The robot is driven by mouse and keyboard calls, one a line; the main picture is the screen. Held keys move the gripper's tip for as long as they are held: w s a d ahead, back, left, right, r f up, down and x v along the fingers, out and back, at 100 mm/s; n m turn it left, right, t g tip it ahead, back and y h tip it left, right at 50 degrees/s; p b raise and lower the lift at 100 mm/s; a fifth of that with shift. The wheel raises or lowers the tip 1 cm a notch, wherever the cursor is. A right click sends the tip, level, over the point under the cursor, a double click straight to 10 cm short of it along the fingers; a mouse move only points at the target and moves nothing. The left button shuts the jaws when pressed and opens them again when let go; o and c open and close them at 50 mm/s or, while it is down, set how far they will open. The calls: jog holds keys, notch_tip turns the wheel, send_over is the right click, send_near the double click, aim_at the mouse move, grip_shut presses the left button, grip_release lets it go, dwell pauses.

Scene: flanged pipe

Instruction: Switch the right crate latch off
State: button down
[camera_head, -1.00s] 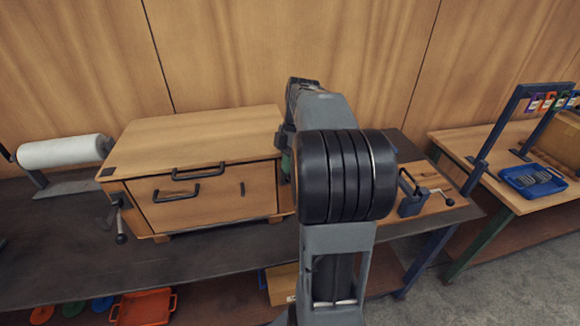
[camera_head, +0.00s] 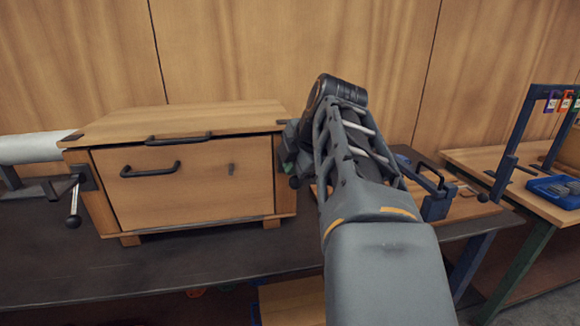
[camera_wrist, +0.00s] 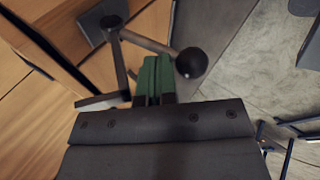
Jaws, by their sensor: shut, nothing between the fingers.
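The wooden crate (camera_head: 180,190) stands on the dark bench, with its front panel closed and a black handle on it. Its right latch is mostly hidden behind my arm in the head view; a dark ball knob (camera_head: 295,182) shows at the crate's right edge. In the wrist view the right latch (camera_wrist: 150,42) has a dark lever ending in a black ball knob, beside the crate's wooden side. My gripper (camera_wrist: 155,75) has green fingers, shut and empty, close to the lever between its bar and knob; contact is unclear. Green fingertips also show in the head view (camera_head: 288,168).
The left latch (camera_head: 74,205) has its lever hanging down with the knob low. A board with a clamp-like fixture (camera_head: 436,200) lies right of my arm. A white roll (camera_head: 30,147) is left of the crate. Another table with a blue tray (camera_head: 558,190) stands at right.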

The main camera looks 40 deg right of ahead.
aim_at(295, 185)
jog(key=f+t+b, duration=0.1)
jog(key=f+b, duration=0.1)
jog(key=b, duration=0.3)
jog(key=f+t+h+b, duration=0.1)
jog(key=f+t+b, duration=0.1)
jog(key=b, duration=0.4)
jog(key=shift+s+f+n+t+b, duration=0.2)
jog(key=shift+f+n+t+b, duration=0.05)
jog(key=shift+n+t+b, duration=0.05)
jog(key=t+b, duration=0.1)
jog(key=b, duration=0.2)
jog(key=f+t+h+b, duration=0.1)
jog(key=b, duration=0.3)
jog(key=shift+w+d+f+t, duration=0.1)
jog(key=shift+w+f+t, duration=0.05)
jog(key=shift+w+t, duration=0.15)
jog(key=shift+b, duration=0.55)
